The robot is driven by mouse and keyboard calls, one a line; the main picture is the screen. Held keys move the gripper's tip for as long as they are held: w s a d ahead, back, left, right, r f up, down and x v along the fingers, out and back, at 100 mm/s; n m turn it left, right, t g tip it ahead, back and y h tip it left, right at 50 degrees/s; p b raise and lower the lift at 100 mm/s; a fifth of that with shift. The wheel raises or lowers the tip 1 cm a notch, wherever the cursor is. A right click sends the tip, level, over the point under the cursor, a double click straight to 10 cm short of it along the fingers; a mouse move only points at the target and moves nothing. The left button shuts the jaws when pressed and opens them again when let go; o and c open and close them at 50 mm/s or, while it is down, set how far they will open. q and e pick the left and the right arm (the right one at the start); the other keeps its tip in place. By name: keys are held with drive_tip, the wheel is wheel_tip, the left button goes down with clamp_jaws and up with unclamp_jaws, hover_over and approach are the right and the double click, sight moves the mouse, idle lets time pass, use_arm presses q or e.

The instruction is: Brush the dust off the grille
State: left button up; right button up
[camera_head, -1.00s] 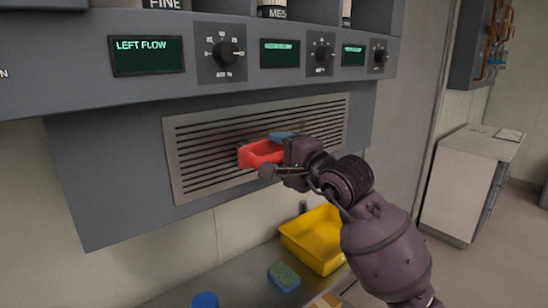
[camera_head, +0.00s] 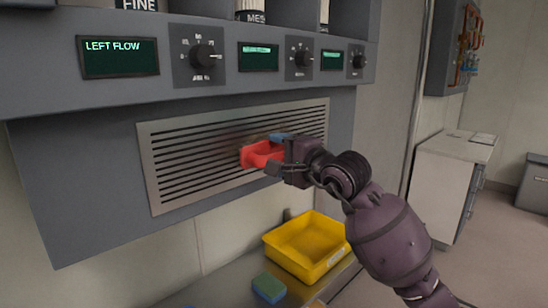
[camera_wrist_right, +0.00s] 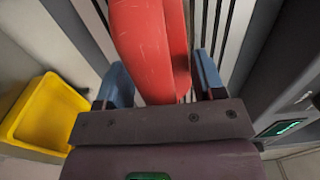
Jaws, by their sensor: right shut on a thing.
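The metal grille (camera_head: 190,165) with dark horizontal slots is set in the grey panel below the controls. It also shows behind the gripper in the right wrist view (camera_wrist_right: 232,30). My right gripper (camera_head: 276,150) is in front of the grille's right half, with blue fingers. It is shut on a red tool (camera_head: 256,155), which also fills the middle of the right wrist view (camera_wrist_right: 152,45). The tool lies against or just in front of the slots; I cannot tell if it touches. Its bristles are hidden. My left gripper is not in view.
A yellow tray (camera_head: 330,262) stands on the counter below, with a blue-green sponge (camera_head: 268,287) to its left. Control knobs (camera_head: 204,55) and displays (camera_head: 118,57) stick out above the grille. A white cabinet (camera_head: 446,185) stands at the right.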

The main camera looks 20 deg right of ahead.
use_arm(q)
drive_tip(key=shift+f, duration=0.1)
use_arm(e)
drive_tip(key=shift+w+d, duration=0.1)
drive_tip(key=shift+d, duration=0.1)
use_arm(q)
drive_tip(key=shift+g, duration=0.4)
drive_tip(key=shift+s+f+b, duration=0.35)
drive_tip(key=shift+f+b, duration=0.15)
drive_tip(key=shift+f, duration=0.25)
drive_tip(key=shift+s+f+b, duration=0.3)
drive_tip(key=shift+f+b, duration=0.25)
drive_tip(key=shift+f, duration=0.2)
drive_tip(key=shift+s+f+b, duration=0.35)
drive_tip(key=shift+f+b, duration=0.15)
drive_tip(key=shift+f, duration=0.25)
use_arm(e)
drive_tip(key=w+d, duration=0.2)
drive_tip(key=d, duration=0.4)
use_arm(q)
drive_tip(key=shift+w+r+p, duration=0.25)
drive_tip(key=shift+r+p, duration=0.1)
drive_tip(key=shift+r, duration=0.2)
use_arm(e)
drive_tip(key=shift+s+a, duration=0.35)
drive_tip(key=shift+a, duration=0.75)
drive_tip(key=shift+s+a, duration=0.4)
drive_tip(key=shift+a, duration=0.65)
drive_tip(key=shift+s+a, duration=0.35)
drive_tip(key=shift+a, duration=0.75)
